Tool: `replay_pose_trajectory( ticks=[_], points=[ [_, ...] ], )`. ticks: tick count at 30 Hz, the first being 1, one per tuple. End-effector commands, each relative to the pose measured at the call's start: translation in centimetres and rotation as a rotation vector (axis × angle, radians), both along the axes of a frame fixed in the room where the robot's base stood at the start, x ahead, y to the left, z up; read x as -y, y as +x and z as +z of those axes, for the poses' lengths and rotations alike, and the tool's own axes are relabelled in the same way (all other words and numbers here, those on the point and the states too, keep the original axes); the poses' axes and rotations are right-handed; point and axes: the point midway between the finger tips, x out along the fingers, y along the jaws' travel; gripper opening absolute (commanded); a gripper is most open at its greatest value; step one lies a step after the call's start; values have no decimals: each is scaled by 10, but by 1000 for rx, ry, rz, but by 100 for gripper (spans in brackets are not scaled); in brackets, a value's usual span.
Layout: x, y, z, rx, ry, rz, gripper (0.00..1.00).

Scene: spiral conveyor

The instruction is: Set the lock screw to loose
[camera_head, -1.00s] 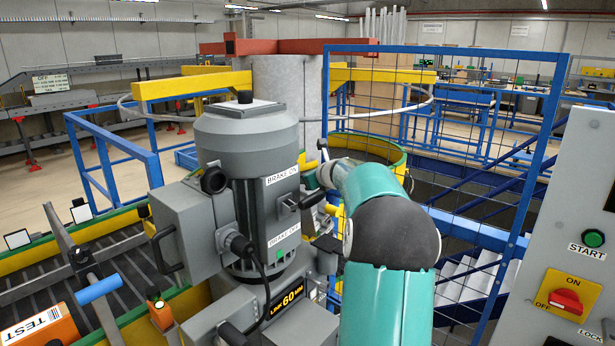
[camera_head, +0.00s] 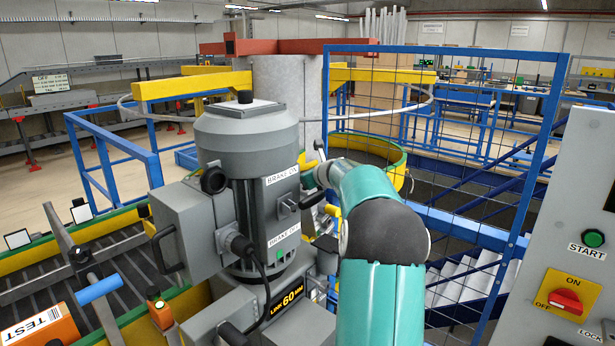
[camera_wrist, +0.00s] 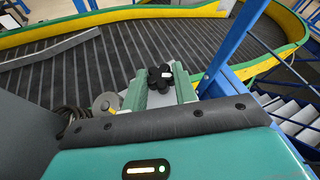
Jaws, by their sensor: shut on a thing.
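A black lobed knob (camera_wrist: 160,76), which looks like the head of the lock screw, shows in the wrist view between my fingertips. My gripper (camera_wrist: 159,88) has its two green fingers on either side of the knob and is shut on it. The marking that would tell loose from tight is not readable. In the head view my teal arm reaches behind the grey motor, and the motor and arm hide the fingers and knob.
The grey motor (camera_head: 246,140), with brake labels, stands close left of my arm. A blue mesh fence (camera_head: 440,130) rises to the right. A control panel (camera_head: 575,230) is at the right edge. The ribbed conveyor (camera_wrist: 150,40) curves behind the knob.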

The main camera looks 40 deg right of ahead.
Motion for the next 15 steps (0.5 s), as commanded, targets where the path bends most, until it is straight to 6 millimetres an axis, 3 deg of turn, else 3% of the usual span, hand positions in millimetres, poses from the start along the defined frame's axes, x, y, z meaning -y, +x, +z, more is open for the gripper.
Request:
replay_pose_trajectory(
  ticks=[15],
  points=[
    [6,0,1,-75,-8,282,5]
  ],
)
